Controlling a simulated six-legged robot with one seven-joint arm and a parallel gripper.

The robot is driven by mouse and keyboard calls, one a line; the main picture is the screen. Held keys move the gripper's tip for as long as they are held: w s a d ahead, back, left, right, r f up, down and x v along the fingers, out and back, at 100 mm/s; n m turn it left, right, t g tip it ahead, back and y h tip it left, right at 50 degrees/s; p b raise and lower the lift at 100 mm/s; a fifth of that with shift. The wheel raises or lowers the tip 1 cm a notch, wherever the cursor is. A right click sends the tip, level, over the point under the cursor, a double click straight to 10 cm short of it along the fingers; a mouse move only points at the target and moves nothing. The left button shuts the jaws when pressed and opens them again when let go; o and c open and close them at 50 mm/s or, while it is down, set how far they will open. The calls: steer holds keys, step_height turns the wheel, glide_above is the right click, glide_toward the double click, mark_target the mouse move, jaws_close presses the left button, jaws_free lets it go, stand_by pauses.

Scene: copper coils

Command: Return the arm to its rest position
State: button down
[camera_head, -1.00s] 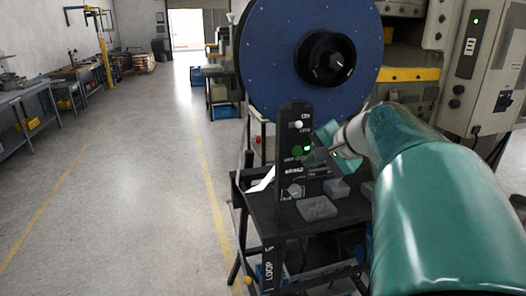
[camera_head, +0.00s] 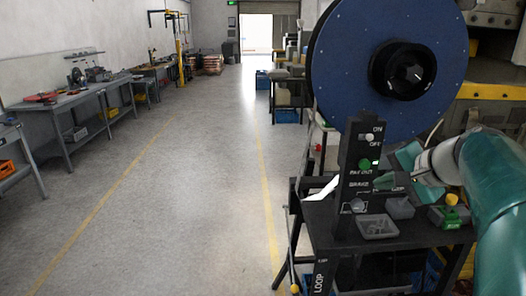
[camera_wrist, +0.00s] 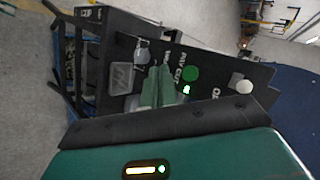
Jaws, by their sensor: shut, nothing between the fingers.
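My teal arm reaches in from the right in the head view. My gripper (camera_head: 402,160) is just right of the black control panel (camera_head: 350,190), partly hidden behind its edge. In the wrist view my gripper (camera_wrist: 160,72) shows greenish fingers together and empty, in front of the panel face (camera_wrist: 215,72). The panel carries a green button (camera_head: 365,164), a small lit green light (camera_head: 376,162) and a pale ON/OFF knob (camera_head: 369,137). The green button also shows in the wrist view (camera_wrist: 190,74), beside the fingers. I cannot tell whether the fingers touch the panel.
A large blue reel (camera_head: 340,65) stands above and behind the panel. Machinery is at right. Open floor (camera_head: 190,190) lies left; workbenches (camera_head: 75,115) line the wall.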

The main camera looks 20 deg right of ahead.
steer(key=s+a+f+n+g, duration=0.1)
steer(key=s+a+f+n, duration=0.2)
steer(key=a, duration=0.6)
steer(key=s+a+f+n+g, duration=0.1)
steer(key=s+a+f+n, duration=0.1)
steer(key=a+f+n, duration=0.4)
steer(key=s+a+f+n+g+h, duration=0.1)
steer(key=s+a+f+n+g, duration=0.1)
steer(key=a, duration=0.9)
step_height(320, 180, down, 3)
steer(key=s+n, duration=0.1)
steer(key=n, duration=0.2)
steer(key=shift+s+a+r, duration=0.15)
steer(key=shift+s+a, duration=0.15)
steer(key=shift+a, duration=0.1)
